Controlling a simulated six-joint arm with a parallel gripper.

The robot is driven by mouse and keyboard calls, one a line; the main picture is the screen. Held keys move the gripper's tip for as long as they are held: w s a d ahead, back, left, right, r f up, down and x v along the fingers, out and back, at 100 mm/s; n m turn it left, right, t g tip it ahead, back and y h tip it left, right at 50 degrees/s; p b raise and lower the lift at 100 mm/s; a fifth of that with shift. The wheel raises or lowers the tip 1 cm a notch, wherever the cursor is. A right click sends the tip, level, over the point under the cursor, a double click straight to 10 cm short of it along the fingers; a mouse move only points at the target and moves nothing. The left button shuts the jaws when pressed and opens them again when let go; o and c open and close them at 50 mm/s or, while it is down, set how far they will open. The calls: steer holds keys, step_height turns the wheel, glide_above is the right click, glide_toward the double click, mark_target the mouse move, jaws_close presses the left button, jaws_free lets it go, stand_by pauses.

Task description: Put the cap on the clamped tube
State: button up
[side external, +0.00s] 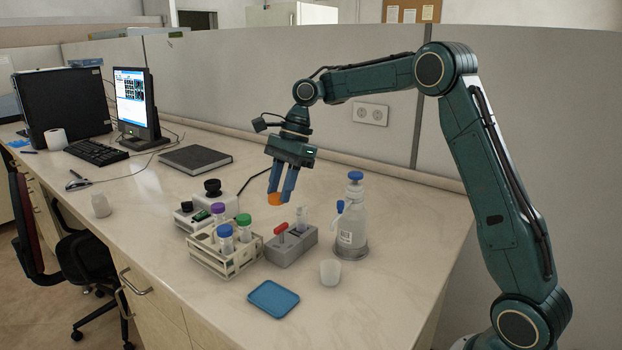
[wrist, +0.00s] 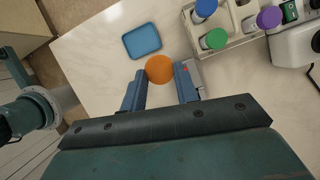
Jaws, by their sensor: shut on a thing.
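My gripper (side external: 281,196) is shut on an orange cap (side external: 275,199) and holds it in the air between its blue fingertips. In the wrist view the orange cap (wrist: 160,69) shows at the tips of my gripper (wrist: 160,82). A grey clamp block (side external: 291,247) with a red lever (side external: 281,227) stands on the bench below. A clear, uncapped tube (side external: 302,217) stands upright in it. The cap is above and left of the tube in the side view, apart from it. In the wrist view the right finger hides part of the clamp block (wrist: 193,72), and I cannot make out the tube.
A rack (side external: 222,264) of tubes with purple, blue and green caps stands left of the clamp. A wash bottle (side external: 351,225) stands close on its right. A white cup (side external: 330,272) and blue tray (side external: 273,298) lie in front. A small device (side external: 213,204) stands behind the rack.

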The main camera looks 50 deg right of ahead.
mark_target(306, 205)
steer(key=w+d+m+t+h, duration=0.1)
steer(key=d+m, duration=0.5)
steer(key=d, duration=0.6)
steer(key=shift+w+d+f+m+t, duration=0.4)
steer(key=shift+w+t, duration=0.3)
steer(key=shift+w, duration=0.2)
steer(key=shift+f, duration=0.1)
steer(key=shift+f, duration=3.1)
steer(key=shift+f, duration=0.2)
steer(key=o, duration=1.5)
steer(key=shift+r, duration=0.2)
steer(key=shift+r, duration=3.35)
